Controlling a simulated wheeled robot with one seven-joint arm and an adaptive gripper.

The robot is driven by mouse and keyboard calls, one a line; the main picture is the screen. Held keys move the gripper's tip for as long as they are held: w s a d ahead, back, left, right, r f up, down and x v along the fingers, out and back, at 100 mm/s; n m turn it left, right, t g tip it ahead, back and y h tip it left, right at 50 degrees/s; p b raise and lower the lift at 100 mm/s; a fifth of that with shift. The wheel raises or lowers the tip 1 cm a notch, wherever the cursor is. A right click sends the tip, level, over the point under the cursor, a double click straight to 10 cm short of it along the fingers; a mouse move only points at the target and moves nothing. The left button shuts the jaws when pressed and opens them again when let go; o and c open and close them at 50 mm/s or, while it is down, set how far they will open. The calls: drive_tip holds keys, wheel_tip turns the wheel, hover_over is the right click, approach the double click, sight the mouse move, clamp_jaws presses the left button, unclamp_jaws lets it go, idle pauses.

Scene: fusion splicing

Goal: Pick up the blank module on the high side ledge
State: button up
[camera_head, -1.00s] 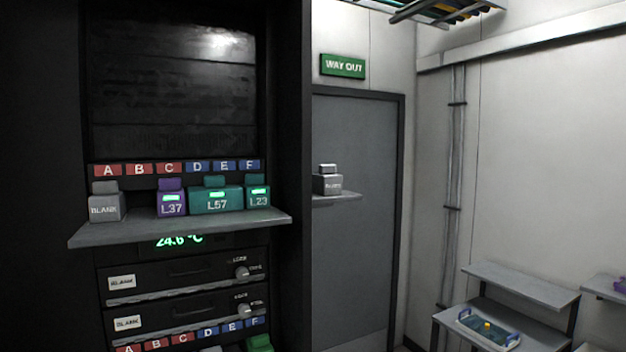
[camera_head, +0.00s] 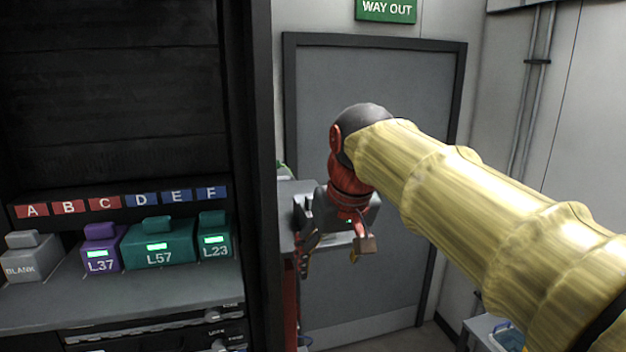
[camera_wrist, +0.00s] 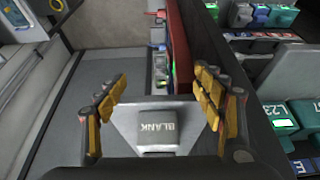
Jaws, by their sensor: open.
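In the wrist view a grey module marked BLANK (camera_wrist: 157,136) sits on a pale grey ledge (camera_wrist: 126,122). My gripper (camera_wrist: 161,88) is open, with one yellow-padded finger on each side of the module in the picture; both look apart from it. In the head view my gripper (camera_head: 335,240) is at the side ledge (camera_head: 288,206), beside the rack's right edge.
The rack shelf (camera_head: 130,298) at left bears another grey BLANK module (camera_head: 30,260), a purple L37 module (camera_head: 100,250), and teal L57 (camera_head: 158,246) and L23 (camera_head: 214,238) modules. The dark rack post (camera_head: 250,150) stands close left of my gripper. A grey door (camera_head: 400,90) is behind.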

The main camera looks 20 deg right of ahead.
drive_tip(key=w+r+p, duration=0.1)
drive_tip(key=w+r, duration=0.1)
drive_tip(key=r, duration=0.1)
drive_tip(key=w+r+p, duration=0.2)
drive_tip(key=w+r, duration=0.1)
drive_tip(key=w+r+p, duration=0.1)
drive_tip(key=w+r, duration=0.1)
drive_tip(key=r, duration=0.2)
drive_tip(key=shift+w+a, duration=0.1)
drive_tip(key=shift+w, duration=0.15)
drive_tip(key=x, duration=0.2)
drive_tip(key=p+x, duration=0.1)
drive_tip(key=x, duration=0.1)
drive_tip(key=d+x, duration=0.1)
drive_tip(key=x, duration=0.2)
drive_tip(key=shift+w+p, duration=0.15)
drive_tip(key=shift+p, duration=0.15)
drive_tip(key=shift+w+a+f, duration=0.1)
drive_tip(key=shift+f, duration=0.15)
drive_tip(key=c, duration=1.3)
